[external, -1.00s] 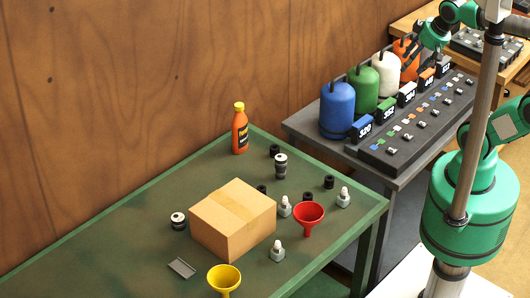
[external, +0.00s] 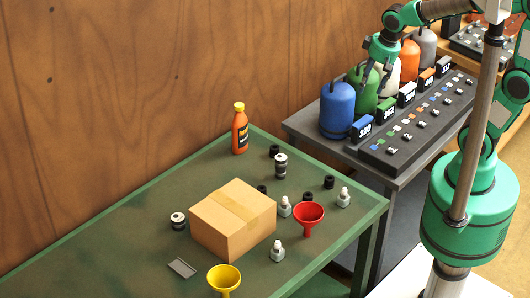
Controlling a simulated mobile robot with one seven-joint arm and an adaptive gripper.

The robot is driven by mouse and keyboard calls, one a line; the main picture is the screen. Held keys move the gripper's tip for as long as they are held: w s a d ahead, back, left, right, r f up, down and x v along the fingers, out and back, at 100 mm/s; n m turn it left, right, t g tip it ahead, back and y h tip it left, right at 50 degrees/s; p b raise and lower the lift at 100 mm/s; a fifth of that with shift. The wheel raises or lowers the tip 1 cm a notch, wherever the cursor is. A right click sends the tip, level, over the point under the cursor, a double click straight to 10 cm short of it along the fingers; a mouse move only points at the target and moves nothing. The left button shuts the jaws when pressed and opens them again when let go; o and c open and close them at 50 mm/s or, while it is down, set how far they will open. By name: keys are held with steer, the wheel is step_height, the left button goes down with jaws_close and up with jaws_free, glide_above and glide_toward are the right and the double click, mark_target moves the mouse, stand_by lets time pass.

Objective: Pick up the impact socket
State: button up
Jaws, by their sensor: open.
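Several short black cylinders that look like impact sockets stand on the green table: one at the back (external: 275,150), one at the right (external: 329,182), one beside the cardboard box (external: 262,189), and one partly hidden behind the red funnel (external: 307,197). I cannot tell which is the task's socket. My gripper (external: 370,87) is open and empty. It hangs above the side bench, in front of the green and white tanks, up and to the right of the sockets and well apart from them.
The cardboard box (external: 232,220), red funnel (external: 309,214), yellow funnel (external: 224,279), orange bottle (external: 240,130), black-and-silver canisters (external: 280,166) and grey bolt-like pieces (external: 277,251) crowd the table (external: 110,245). Its left part is clear. A blue tank (external: 337,110) stands on the bench.

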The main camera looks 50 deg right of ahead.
steer(key=w+a+f+g, duration=0.1)
steer(key=w+a+f, duration=0.15)
steer(key=f, duration=0.35)
steer(key=w+a+f+g, duration=0.1)
steer(key=w+a+f, duration=0.1)
steer(key=a+f, duration=0.25)
steer(key=g, duration=0.1)
glide_above(329, 178)
step_height(329, 178, down, 13)
steer(key=shift+d+r+m+h, duration=0.2)
steer(key=shift+d+m+h, duration=0.1)
steer(key=shift+m, duration=0.1)
steer(key=shift+f+b, duration=1.1)
steer(key=shift+f, duration=3.2)
steer(key=shift+a+f+b, duration=0.2)
steer(key=shift+f+b, duration=0.55)
steer(key=shift+f, duration=1.85)
